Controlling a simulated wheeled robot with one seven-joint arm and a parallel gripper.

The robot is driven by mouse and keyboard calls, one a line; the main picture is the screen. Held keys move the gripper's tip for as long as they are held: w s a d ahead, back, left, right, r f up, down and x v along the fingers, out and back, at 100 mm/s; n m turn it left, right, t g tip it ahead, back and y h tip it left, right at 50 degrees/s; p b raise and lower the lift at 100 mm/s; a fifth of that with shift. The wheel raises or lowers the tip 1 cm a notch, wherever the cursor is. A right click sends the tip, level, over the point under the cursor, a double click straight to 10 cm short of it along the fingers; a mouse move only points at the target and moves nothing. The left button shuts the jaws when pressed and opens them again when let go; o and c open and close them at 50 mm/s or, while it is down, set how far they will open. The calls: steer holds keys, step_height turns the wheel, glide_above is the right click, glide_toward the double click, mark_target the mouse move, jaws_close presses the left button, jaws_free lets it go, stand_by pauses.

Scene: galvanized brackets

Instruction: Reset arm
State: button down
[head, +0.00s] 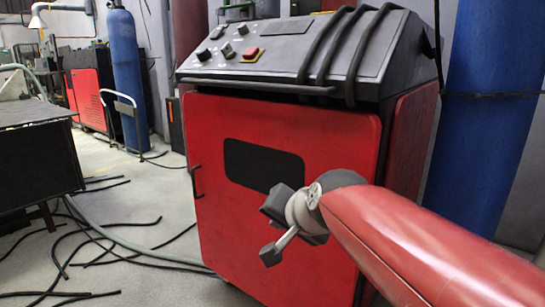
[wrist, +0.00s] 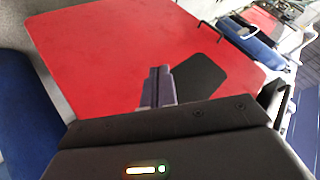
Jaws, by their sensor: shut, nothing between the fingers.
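My red arm (head: 430,245) reaches in from the lower right in the head view. My gripper (head: 271,254) is at its end, in front of the red door of a welding-type cabinet (head: 235,215). In the wrist view my gripper (wrist: 157,75) shows its two fingers pressed together, with nothing between them. The red door (wrist: 140,35) with its dark panel (wrist: 199,78) fills much of that view behind the fingers. I cannot tell the exact gap between fingers and door.
The cabinet's sloped top has knobs and a red button (head: 250,55). A blue cylinder (head: 495,110) stands close at right, another (head: 127,75) at back left. A dark table (head: 38,155) is at left. Black cables (head: 140,230) lie on the floor.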

steer(key=s+d+f+n+g+h, duration=0.2)
steer(key=s+d+f, duration=0.5)
steer(key=s, duration=0.2)
steer(key=s+d+f+n+g+h, duration=0.2)
steer(key=s+d+f, duration=0.5)
steer(key=s, duration=0.3)
step_height(320, 180, up, 14)
steer(key=p, duration=1.3)
steer(key=shift+w+r+p, duration=0.2)
steer(key=shift+w+p, duration=0.1)
steer(key=shift+w, duration=0.1)
